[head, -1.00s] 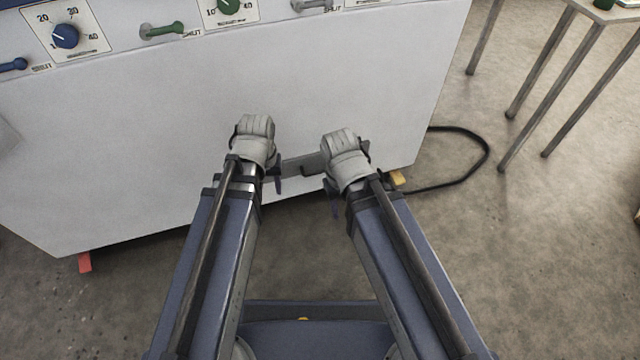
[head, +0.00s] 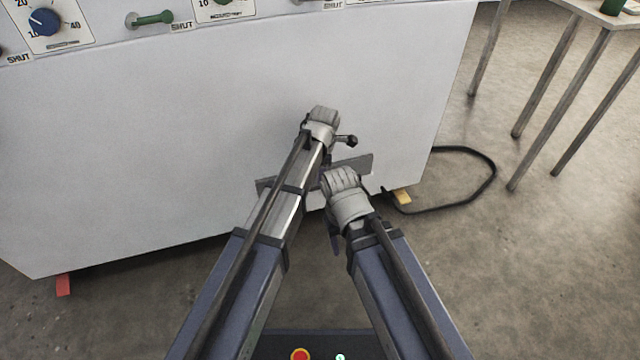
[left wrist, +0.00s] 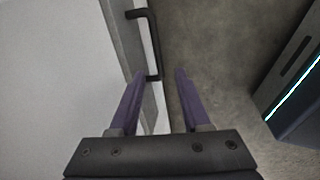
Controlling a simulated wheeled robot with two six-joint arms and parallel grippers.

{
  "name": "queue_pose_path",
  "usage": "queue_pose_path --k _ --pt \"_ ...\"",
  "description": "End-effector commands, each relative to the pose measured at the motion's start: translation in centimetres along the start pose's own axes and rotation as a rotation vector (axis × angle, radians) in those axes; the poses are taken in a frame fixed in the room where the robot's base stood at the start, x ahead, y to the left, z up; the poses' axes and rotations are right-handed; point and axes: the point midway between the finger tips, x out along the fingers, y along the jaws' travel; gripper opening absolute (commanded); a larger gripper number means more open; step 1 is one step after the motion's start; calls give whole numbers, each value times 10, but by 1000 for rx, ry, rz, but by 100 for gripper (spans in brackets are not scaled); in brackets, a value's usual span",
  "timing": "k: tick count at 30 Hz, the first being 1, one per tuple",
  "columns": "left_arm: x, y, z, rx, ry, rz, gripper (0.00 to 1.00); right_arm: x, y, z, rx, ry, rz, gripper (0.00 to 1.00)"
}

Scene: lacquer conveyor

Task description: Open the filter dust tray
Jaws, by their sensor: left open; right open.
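The filter dust tray (head: 356,166) shows as a grey front low on the white machine, partly hidden by my arms. In the left wrist view its grey front (left wrist: 122,42) carries a dark bar handle (left wrist: 154,42). My left gripper (left wrist: 158,76) is open, with its purple fingers apart. The handle's near end appears between the fingertips; I cannot tell whether they touch it. In the head view my left wrist hides those fingers. My right gripper (head: 335,238) is open, lower and to the right, apart from the tray; its fingers are mostly hidden.
The white machine (head: 180,150) has knobs and levers along its top edge. A black cable (head: 490,170) loops on the floor at right, near a yellow foot (head: 402,197). A red foot (head: 63,285) is at left. Table legs (head: 545,100) stand at upper right.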

Motion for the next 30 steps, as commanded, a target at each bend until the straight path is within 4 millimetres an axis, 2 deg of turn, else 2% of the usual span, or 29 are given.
queue_pose_path --k 3,14,20,30 --pt "0 4 8 -60 0 5 47 0 0 0 0 0 0 50" --pt "8 3 9 -75 0 6 47 7 -1 0 1 0 0 50" --pt "26 3 9 -74 0 5 47 25 -3 -1 4 0 0 50" --pt "69 3 9 -73 -1 5 47 67 -7 -4 5 3 0 50"
